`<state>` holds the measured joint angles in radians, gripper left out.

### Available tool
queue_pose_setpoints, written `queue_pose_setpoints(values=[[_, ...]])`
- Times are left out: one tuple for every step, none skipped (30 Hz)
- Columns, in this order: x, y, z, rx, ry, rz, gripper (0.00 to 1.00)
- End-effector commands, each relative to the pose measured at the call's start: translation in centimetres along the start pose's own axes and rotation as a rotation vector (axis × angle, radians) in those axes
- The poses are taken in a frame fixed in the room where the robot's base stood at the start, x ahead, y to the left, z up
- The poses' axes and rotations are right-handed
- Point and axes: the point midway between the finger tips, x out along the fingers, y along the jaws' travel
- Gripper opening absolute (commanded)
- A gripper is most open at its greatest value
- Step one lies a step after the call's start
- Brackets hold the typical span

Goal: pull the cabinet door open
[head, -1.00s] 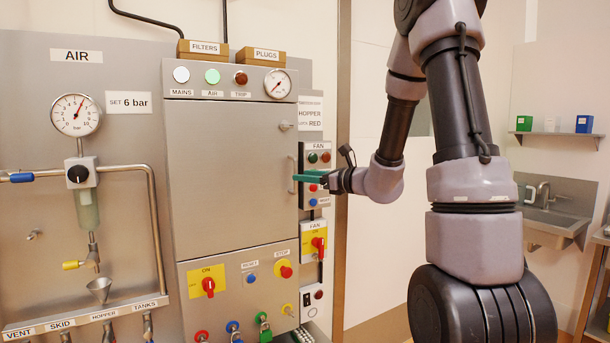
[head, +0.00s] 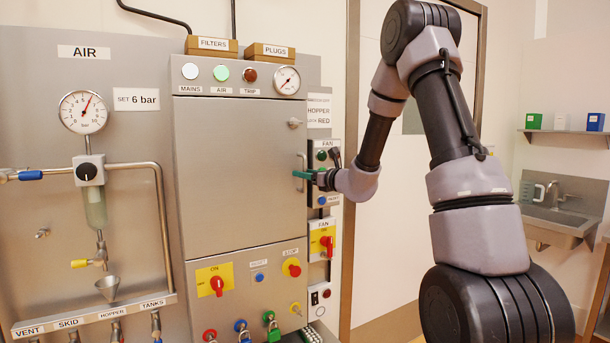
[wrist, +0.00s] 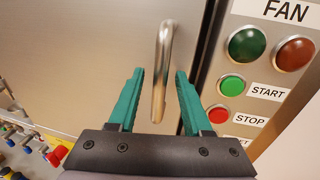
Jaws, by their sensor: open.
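The cabinet door (head: 235,170) is a flat steel panel and looks shut in the head view. Its upright bar handle (head: 301,168) is near the door's right edge. A small latch knob (head: 294,123) sits above the handle. My gripper (head: 303,175) has green fingers and is at the handle. In the wrist view the steel handle (wrist: 161,70) stands between the two open fingers of my gripper (wrist: 160,80), with gaps on both sides. The lower end of the handle reaches down between the fingers.
The fan button box (head: 323,170) is just right of the handle; its red stop button (wrist: 219,115) is close to the right finger. A lower panel with a red switch (head: 217,286) is below the door. A sink (head: 553,220) is far right.

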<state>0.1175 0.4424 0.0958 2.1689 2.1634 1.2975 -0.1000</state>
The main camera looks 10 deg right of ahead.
Motion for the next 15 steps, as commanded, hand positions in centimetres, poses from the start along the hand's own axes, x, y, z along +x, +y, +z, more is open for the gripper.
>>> queue_pose_setpoints(values=[[0.13,0.02,-0.01,0.0,0.0,0.0,0.49],[0.17,0.02,-0.01,0.0,0.0,0.0,0.49],[0.18,0.01,-0.01,0.0,0.001,0.0,0.49],[0.18,0.01,-0.01,0.0,0.001,0.0,0.49],[0.18,0.01,-0.01,0.0,0.001,0.0,0.49],[0.17,0.01,-0.01,0.0,0.001,0.0,0.49],[0.16,0.01,0.0,0.0,0.001,0.0,0.49],[0.16,0.01,0.0,0.0,0.001,0.0,0.49],[0.15,0.01,0.0,0.0,0.001,0.0,0.38],[0.15,0.01,0.0,0.0,0.0,0.0,0.27],[0.15,0.0,0.0,0.0,0.0,0.0,0.15],[0.14,0.0,0.0,0.0,0.0,0.0,0.0],[0.14,0.0,0.0,0.0,0.0,0.0,0.0],[0.14,0.0,0.0,0.0,0.0,0.0,0.0],[0.14,0.0,0.0,0.0,0.0,0.0,0.0]])
